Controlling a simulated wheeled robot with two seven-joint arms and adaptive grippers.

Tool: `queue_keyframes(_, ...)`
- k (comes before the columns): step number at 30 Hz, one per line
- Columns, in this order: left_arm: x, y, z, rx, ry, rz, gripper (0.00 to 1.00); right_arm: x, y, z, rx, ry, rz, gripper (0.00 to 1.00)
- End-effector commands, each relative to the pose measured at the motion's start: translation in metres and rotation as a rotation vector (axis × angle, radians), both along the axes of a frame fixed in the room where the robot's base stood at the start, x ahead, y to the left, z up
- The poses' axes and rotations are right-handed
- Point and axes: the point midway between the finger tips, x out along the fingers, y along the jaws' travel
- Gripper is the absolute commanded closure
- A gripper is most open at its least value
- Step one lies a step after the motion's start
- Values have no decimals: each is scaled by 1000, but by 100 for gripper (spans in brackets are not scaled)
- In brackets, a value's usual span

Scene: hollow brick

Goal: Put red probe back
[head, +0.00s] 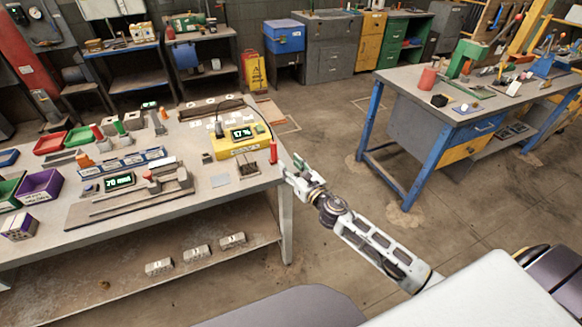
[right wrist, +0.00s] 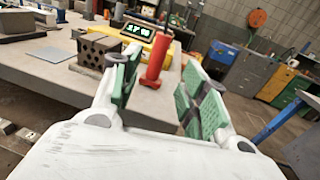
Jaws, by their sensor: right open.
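The red probe (head: 273,152) stands upright near the right edge of the left workbench, beside the yellow meter (head: 238,140) with its lit display. In the right wrist view the red probe (right wrist: 157,58) shows between my open fingers, apart from both, with a thin dark tip on top. A brown hollow brick (right wrist: 99,54) sits just left of it; the yellow meter (right wrist: 139,31) is behind. My right gripper (head: 294,172) is open and empty, just off the bench's right edge. My left gripper is not in view.
The workbench (head: 130,215) also carries a grey fixture with a green display (head: 118,182) and several coloured bins at left. A blue-legged bench (head: 405,78) stands to the right. The floor between the benches is mostly clear.

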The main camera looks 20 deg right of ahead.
Motion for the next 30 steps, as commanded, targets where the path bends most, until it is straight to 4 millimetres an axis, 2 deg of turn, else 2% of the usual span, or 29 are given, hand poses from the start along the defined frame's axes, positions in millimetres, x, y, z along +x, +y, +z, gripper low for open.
queue_keyframes(11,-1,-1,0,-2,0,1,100,0,0,0,0,0,0,56)
queue_keyframes(21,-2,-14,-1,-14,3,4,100,0,-1,-3,9,7,-3,56)
queue_keyframes(26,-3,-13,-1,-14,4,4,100,1,-8,-26,76,59,-22,56)
queue_keyframes(30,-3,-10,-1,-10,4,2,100,0,-21,-65,195,144,-61,56)
